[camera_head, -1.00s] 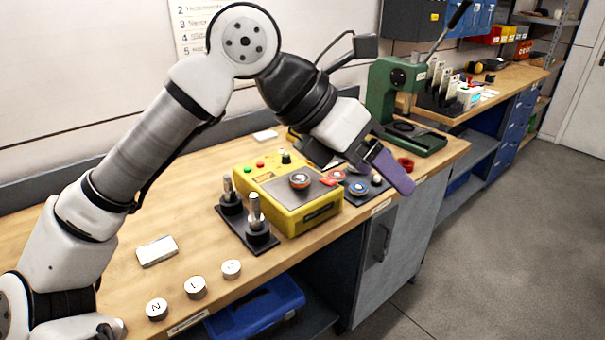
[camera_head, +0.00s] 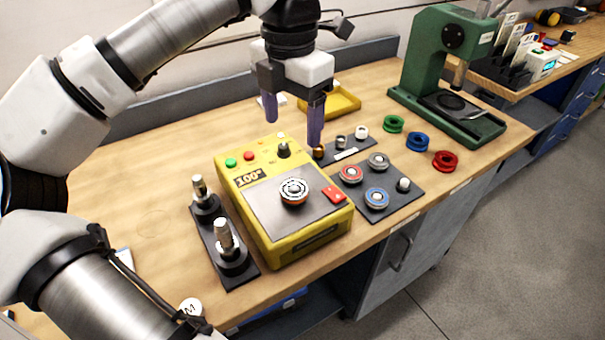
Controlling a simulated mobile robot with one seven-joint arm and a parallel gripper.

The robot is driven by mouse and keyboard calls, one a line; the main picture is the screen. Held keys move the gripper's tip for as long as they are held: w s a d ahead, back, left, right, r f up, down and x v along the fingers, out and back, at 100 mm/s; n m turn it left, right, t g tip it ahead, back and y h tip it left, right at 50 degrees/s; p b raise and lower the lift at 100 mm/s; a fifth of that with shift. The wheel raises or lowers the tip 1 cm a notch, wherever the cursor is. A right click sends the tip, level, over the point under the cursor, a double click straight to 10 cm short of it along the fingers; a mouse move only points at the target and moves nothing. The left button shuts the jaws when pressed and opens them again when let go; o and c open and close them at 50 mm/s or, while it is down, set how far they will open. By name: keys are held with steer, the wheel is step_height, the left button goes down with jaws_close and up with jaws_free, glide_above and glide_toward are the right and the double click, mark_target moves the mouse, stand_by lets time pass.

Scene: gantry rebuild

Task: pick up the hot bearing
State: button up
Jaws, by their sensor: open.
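The hot bearing (camera_head: 294,191) is a ring with a metallic and orange-brown face. It lies flat on the grey top plate of the yellow heater box (camera_head: 308,234), whose display reads about 100°. My gripper (camera_head: 293,125) points down above the back of the heater, its two purple fingers spread apart with nothing between them. It is higher than the bearing and behind it, and does not touch it.
A dark mat with bearings (camera_head: 402,211) lies right of the heater. A dark stand with two metal posts (camera_head: 235,274) is at its left. Green, blue and red rings (camera_head: 445,161), a yellow tray (camera_head: 346,101) and a green press (camera_head: 430,60) stand farther right and back.

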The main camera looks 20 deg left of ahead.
steer(key=b, duration=0.5)
glide_above(294, 188)
step_height(294, 188, down, 8)
steer(key=shift+a+r, duration=0.1)
steer(key=shift+r, duration=0.1)
steer(key=shift+w+f+b, duration=0.1)
steer(key=shift+f+b, duration=2)
steer(key=shift+f, duration=1)
steer(key=shift+r, duration=0.1)
steer(key=c, duration=1.1)
steer(key=shift+r, duration=0.1)
